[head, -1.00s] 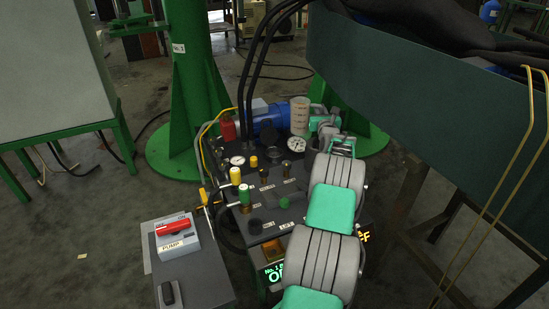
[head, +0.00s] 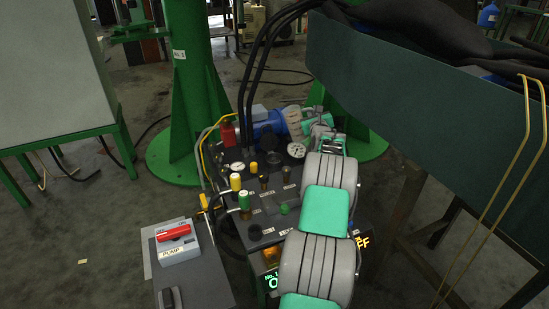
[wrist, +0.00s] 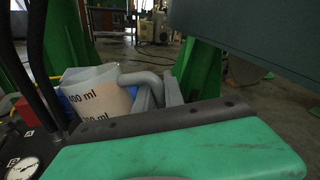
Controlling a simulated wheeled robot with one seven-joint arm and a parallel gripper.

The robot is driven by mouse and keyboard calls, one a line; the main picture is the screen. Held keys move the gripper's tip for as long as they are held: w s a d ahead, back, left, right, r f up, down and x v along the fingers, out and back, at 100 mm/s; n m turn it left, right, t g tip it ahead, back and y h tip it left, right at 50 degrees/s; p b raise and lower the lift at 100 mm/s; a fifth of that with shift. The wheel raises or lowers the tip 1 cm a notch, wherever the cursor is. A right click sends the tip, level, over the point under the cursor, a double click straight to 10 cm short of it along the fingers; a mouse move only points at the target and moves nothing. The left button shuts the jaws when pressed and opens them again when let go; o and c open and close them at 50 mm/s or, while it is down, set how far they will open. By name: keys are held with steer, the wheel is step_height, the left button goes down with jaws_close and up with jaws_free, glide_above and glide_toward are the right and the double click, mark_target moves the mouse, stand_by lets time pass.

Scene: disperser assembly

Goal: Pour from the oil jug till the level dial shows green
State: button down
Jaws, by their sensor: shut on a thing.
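The oil jug (head: 294,120), pale with volume marks, is held above the back of the dark power unit (head: 262,206). It looks tilted to the left in the head view. In the wrist view the jug (wrist: 98,95) shows a 400 ml mark, and its grey handle (wrist: 142,78) reaches to my gripper (wrist: 166,92). My gripper (head: 318,124) is shut on the jug, at the handle. A round white gauge (head: 297,150) sits on the unit below the jug, and a second gauge (head: 238,167) is at left. No green reading can be made out on either. Any oil stream is not visible.
A blue motor (head: 266,124) and a red cap (head: 228,134) stand close left of the jug. Black hoses (head: 258,75) rise beside them. A green column (head: 191,80) is behind, and a dark green bench (head: 430,110) at right. A pump switch box (head: 178,243) is front left.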

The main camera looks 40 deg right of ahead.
mark_target(291, 110)
steer(key=shift+w+a+n, duration=0.6)
steer(key=shift+w+n, duration=0.15)
steer(key=shift+n, duration=0.15)
steer(key=shift+n+g, duration=0.4)
steer(key=shift+n, duration=0.2)
steer(key=f, duration=0.1)
steer(key=w+f+b, duration=0.1)
steer(key=a+f, duration=0.1)
steer(key=shift+w+f, duration=0.15)
steer(key=shift+f, duration=0.25)
steer(key=shift+w+a, duration=0.15)
steer(key=shift+w, duration=0.05)
steer(key=shift+w+a+r+n, duration=0.15)
steer(key=shift+r+n, duration=0.25)
steer(key=shift+r, duration=0.4)
steer(key=shift+w+a+r+n+g, duration=0.2)
steer(key=shift+r+n, duration=0.15)
steer(key=shift+r, duration=0.15)
steer(key=shift+w+a+r+n+g, duration=0.1)
steer(key=shift+w+r+n, duration=0.05)
steer(key=shift+r+n, duration=0.25)
steer(key=shift+w+a+r+n, duration=0.15)
steer(key=shift+r+n, duration=0.3)
steer(key=shift+w+a+f+n+g+p, duration=0.25)
steer(key=shift+w+a+n+p, duration=0.25)
steer(key=shift+n, duration=0.3)
steer(key=shift+w+a+f+n+g+p, duration=0.1)
steer(key=shift+w+a+n+g+p, duration=0.35)
steer(key=shift+n, duration=0.35)
stand_by(1.9)
